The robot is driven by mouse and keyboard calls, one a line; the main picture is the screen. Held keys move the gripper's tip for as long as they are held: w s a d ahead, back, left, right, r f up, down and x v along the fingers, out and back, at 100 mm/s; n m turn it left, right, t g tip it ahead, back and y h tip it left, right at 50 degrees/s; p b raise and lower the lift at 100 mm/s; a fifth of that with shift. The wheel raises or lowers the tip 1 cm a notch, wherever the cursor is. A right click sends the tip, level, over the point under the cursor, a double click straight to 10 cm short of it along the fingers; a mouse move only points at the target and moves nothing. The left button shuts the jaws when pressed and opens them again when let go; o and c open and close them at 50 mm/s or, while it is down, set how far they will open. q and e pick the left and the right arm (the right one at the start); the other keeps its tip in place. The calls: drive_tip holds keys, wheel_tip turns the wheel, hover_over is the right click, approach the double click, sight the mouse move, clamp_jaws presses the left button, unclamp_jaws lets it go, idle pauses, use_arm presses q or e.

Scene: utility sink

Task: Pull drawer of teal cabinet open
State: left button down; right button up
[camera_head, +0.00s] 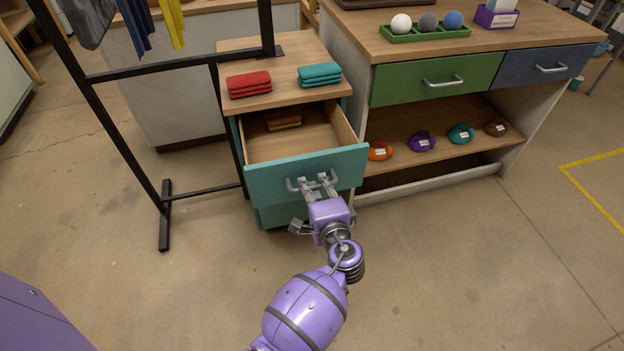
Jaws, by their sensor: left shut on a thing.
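The teal cabinet (247,205) has a wooden top and stands at the centre. Its upper drawer (268,180) is pulled well out, and the wooden inside shows. An orange-brown folded cloth (283,119) lies at the back of the drawer. My left gripper (318,185) is shut on the drawer's grey handle (294,186), near its middle. My purple left arm reaches up to it from the bottom of the view. A lower teal drawer front (283,214) is partly hidden below. My right gripper is not in view.
Red (249,85) and teal (320,74) folded cloths lie on the cabinet top. A black rack (128,150) with hanging clothes stands at left. A wooden bench (484,46) with green and blue drawers stands close at right. The floor in front is clear.

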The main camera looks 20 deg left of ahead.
use_arm(q)
drive_tip(key=f+v, duration=0.1)
drive_tip(key=v, duration=0.7)
drive_tip(key=shift+s+f, duration=0.2)
drive_tip(key=shift+f, duration=0.1)
drive_tip(key=shift+d, duration=0.1)
drive_tip(key=c, duration=1.8)
unclamp_jaws()
drive_tip(key=v, duration=1.2)
